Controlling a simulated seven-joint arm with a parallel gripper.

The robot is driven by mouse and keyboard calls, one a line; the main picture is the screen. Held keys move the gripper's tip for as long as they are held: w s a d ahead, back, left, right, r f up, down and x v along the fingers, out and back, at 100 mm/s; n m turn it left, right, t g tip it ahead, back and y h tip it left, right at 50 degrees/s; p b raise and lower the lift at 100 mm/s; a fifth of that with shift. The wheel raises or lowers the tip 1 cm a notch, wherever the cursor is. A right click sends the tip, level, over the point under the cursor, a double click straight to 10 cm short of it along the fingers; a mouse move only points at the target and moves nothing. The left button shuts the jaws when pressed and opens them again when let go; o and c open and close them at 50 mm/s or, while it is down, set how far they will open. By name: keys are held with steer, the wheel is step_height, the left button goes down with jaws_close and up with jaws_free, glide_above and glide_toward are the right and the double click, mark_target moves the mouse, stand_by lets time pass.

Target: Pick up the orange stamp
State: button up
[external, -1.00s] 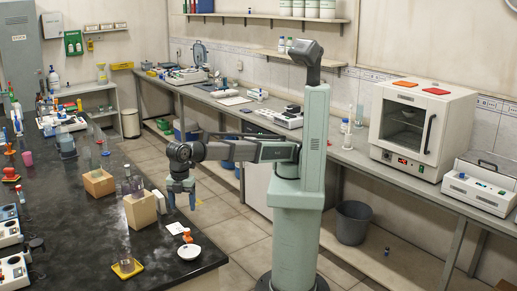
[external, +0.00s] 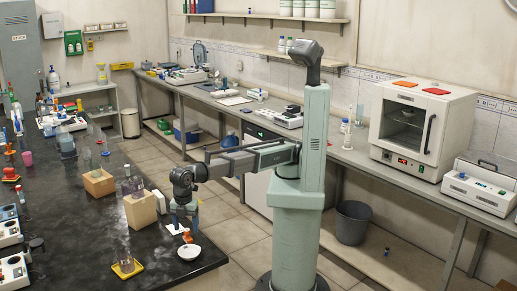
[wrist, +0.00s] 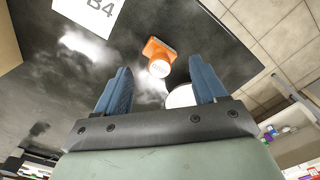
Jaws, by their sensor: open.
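The orange stamp (wrist: 158,55) stands on the black bench top in the wrist view, with its pale round top facing my camera. It also shows in the external view (external: 187,236), just below my gripper (external: 184,226). In the wrist view my gripper (wrist: 162,78) is open, its two blue fingers apart and nothing between their tips. The stamp lies beyond the fingertips, roughly midway across the gap. I cannot tell the exact height of the fingers above the bench.
A white dish (external: 189,252) sits close in front of the stamp. A white card marked B4 (wrist: 88,12) lies nearby. The bench edge is close on the right.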

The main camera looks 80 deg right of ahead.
mark_target(187, 230)
step_height(187, 230, down, 4)
steer(key=shift+d+f, duration=0.1)
steer(key=c, duration=0.9)
